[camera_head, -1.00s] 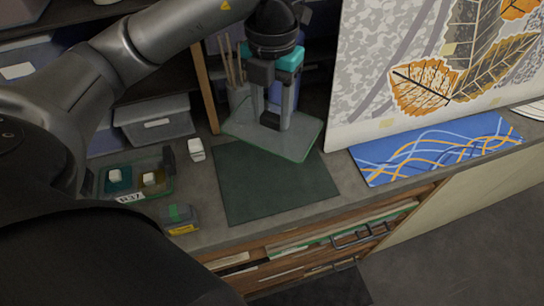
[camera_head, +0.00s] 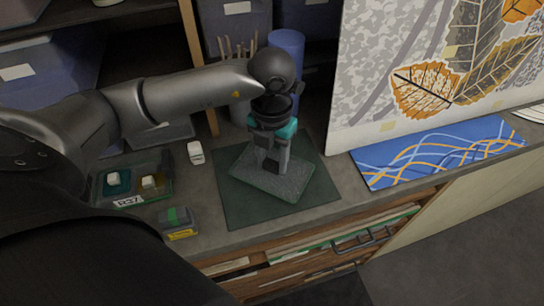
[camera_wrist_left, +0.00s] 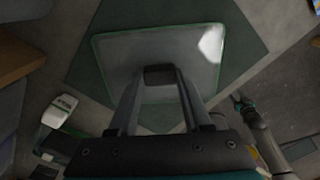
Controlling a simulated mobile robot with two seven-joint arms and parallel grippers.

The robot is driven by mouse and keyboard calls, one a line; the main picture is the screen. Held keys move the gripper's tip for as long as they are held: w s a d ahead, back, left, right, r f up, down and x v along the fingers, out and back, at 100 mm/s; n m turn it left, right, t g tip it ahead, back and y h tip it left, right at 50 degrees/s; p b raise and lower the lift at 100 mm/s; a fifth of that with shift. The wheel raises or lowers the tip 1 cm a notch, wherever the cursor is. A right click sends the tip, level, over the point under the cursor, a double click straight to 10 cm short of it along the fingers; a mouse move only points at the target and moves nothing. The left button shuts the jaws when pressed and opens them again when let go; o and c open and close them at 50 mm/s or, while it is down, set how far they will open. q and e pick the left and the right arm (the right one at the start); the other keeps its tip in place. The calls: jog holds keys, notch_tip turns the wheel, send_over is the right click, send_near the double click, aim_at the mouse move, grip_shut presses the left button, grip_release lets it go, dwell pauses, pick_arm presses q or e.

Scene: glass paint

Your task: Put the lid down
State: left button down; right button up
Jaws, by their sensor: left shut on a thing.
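The lid (camera_head: 293,184) is a clear rectangular panel with a green edge and a dark block-shaped handle (camera_wrist_left: 160,74). My left gripper (camera_head: 270,166) is shut on this handle, pointing down from above. The lid lies flat over the dark green mat (camera_head: 232,209), turned at an angle to it. I cannot tell whether it touches the mat. In the left wrist view the lid (camera_wrist_left: 115,55) also shows over the mat, with a bright glare at one corner. What seems to be my right gripper (camera_wrist_left: 241,99) shows small at the right there.
An open clear box (camera_head: 133,201) labelled R37 with small blocks inside stands left. A white block (camera_head: 196,153) and a dark yellow-marked box (camera_head: 179,222) are nearby. A blue patterned sheet (camera_head: 440,150) lies right. A leaf picture (camera_head: 390,100) stands behind. A blue cylinder (camera_head: 286,45) stands at the back.

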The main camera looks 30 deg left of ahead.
aim_at(272, 163)
pick_arm(q)
jog(key=shift+f, duration=0.1)
jog(key=shift+c, duration=1.7)
grip_release()
jog(key=shift+r, duration=0.25)
notch_tip(272, 163, up, 12)
jog(key=shift+f, duration=0.1)
